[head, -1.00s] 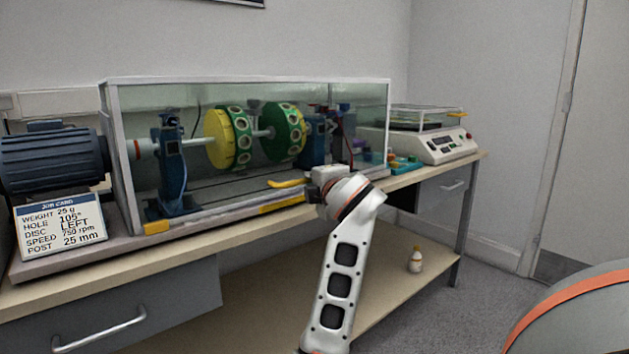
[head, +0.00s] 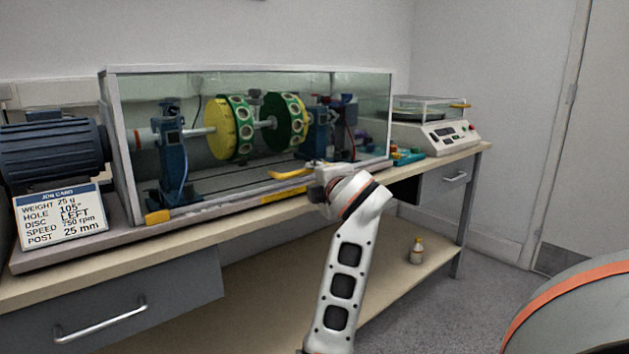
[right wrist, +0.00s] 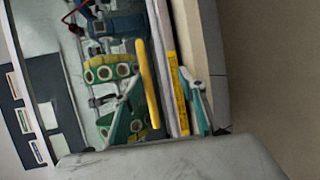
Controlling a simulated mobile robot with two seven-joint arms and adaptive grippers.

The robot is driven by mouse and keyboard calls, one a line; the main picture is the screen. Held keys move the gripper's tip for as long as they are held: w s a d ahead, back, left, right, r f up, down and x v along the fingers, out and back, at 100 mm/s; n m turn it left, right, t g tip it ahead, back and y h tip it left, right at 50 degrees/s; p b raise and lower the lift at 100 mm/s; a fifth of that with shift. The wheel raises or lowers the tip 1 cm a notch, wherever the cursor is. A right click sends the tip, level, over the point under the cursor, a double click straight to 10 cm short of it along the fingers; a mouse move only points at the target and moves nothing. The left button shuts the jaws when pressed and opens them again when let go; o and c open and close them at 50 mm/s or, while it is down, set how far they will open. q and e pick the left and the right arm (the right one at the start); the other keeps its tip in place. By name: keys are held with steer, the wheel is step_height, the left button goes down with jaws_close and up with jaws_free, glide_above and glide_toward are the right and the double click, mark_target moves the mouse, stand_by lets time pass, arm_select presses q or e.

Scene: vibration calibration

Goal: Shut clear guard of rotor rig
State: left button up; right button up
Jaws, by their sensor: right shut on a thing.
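The clear guard (head: 350,88) is a long glass-like box with a pale frame over the rotor rig. It looks lowered around the rig; I cannot tell whether its front edge is fully seated. Inside are a yellow disc (head: 219,130) and a green disc (head: 285,120) on a shaft. The yellow handle (head: 291,173) is at the guard's lower front edge and also shows in the right wrist view (right wrist: 150,85). My right gripper (head: 318,185) is at the handle's right end, its teal fingers (right wrist: 165,88) shut on it. My left gripper is not in view.
A blue motor (head: 50,152) and job card (head: 62,215) stand at the left. A balance (head: 440,132) stands on the bench at the right. A small bottle (head: 416,252) is on the lower shelf. A drawer handle (head: 100,320) protrudes in front.

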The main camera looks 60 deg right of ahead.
steer(key=v, duration=0.6)
steer(key=shift+s+r, duration=0.1)
steer(key=shift+s, duration=0.05)
stand_by(0.3)
